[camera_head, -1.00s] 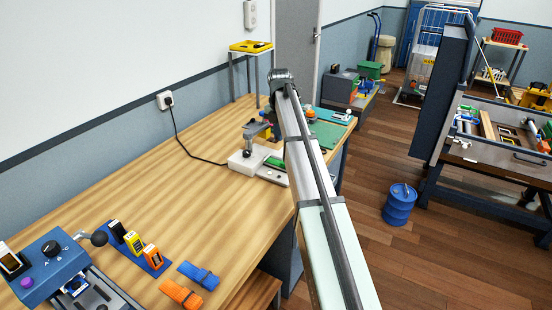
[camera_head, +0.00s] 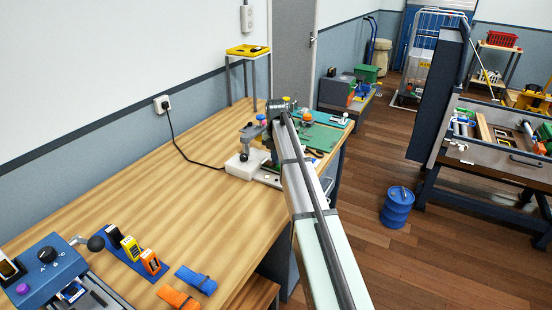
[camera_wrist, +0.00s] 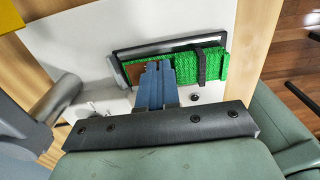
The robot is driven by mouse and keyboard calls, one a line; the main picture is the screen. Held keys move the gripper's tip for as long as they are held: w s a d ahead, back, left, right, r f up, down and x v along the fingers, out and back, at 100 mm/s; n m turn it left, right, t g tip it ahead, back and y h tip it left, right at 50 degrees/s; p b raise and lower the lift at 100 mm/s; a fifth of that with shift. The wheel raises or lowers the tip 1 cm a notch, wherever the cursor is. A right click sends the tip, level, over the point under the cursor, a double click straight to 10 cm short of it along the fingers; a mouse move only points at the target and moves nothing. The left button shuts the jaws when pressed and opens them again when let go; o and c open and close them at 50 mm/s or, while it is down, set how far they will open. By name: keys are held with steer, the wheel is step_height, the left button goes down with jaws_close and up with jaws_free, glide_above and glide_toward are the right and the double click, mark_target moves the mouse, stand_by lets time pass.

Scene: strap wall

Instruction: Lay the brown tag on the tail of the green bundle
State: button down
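The green bundle (camera_wrist: 212,67) lies in a dark-framed slot of a white fixture in the wrist view, with a black strap around it near its right end. The brown tag (camera_wrist: 133,72) shows at the bundle's left end, partly hidden by my fingers. My gripper (camera_wrist: 160,68) has its blue fingers close together, right at the tag, and appears shut on it. I cannot tell whether the tag touches the bundle. In the head view my arm hides the bundle and the tag.
The white fixture (camera_head: 240,167) stands on the wooden bench (camera_head: 150,190), with a grey lever device beside it. A green mat (camera_head: 318,137) with tools lies behind. Blue and orange straps (camera_head: 196,280) and a blue control box (camera_head: 48,268) are at the front left. The middle bench is clear.

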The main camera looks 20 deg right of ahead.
steer(key=shift+f, duration=0.1)
steer(key=c, duration=1.6)
jaws_free()
steer(key=shift+c, duration=0.2)
step_height(320, 180, up, 12)
